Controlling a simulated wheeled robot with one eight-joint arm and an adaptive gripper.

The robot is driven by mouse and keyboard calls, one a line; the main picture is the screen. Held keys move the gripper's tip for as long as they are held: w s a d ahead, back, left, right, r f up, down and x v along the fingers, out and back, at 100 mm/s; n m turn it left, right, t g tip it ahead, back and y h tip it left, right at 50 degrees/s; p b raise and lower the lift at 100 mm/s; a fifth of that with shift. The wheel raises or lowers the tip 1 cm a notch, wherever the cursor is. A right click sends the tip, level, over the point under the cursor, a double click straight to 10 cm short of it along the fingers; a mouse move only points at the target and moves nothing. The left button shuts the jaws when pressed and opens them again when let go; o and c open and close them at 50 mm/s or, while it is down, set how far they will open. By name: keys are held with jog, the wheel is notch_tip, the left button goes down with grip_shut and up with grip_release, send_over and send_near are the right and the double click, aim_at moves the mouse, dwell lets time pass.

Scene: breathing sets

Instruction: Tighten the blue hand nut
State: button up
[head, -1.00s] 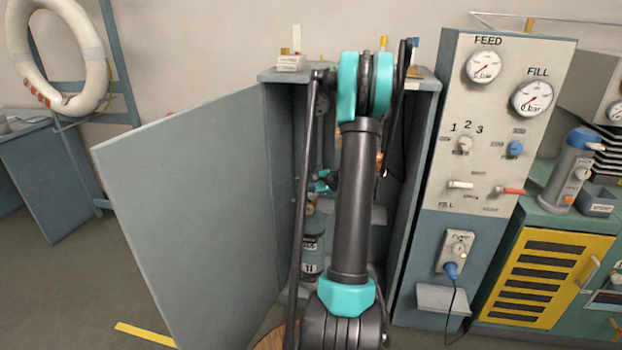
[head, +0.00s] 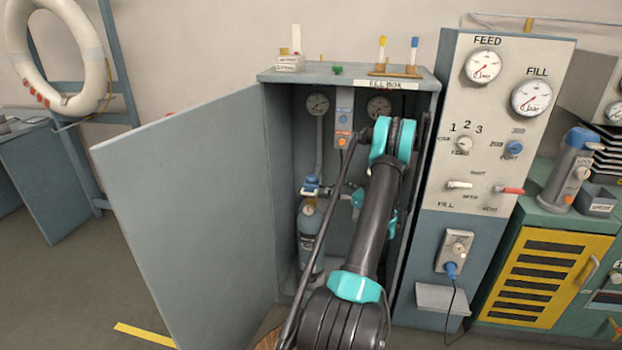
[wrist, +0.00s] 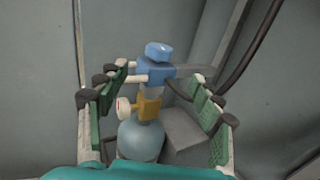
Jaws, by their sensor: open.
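The blue hand nut (wrist: 159,50) sits on top of a blue block above a brass-coloured valve (wrist: 149,106) and a grey-blue cylinder (wrist: 141,137) in the wrist view. In the head view, blue fittings (head: 310,185) show on top of the cylinder (head: 311,235), which stands inside the open fill box (head: 270,130). My gripper (wrist: 160,105) is open in the wrist view, with green-padded fingers left and right of the valve and cylinder in the picture. No grip on the nut shows.
The open door (head: 185,210) of the box extends to the left. A dark hose (wrist: 245,65) runs at the right in the wrist view, near a grey ledge (wrist: 190,133). The gauge panel (head: 495,130) stands right of the box. Open floor lies to the left.

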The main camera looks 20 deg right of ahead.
aim_at(316, 179)
jog(key=x, duration=1.4)
jog(key=shift+c, duration=0.3)
jog(key=c, duration=1.2)
jog(key=shift+o, duration=0.2)
jog(key=shift+h, duration=0.5)
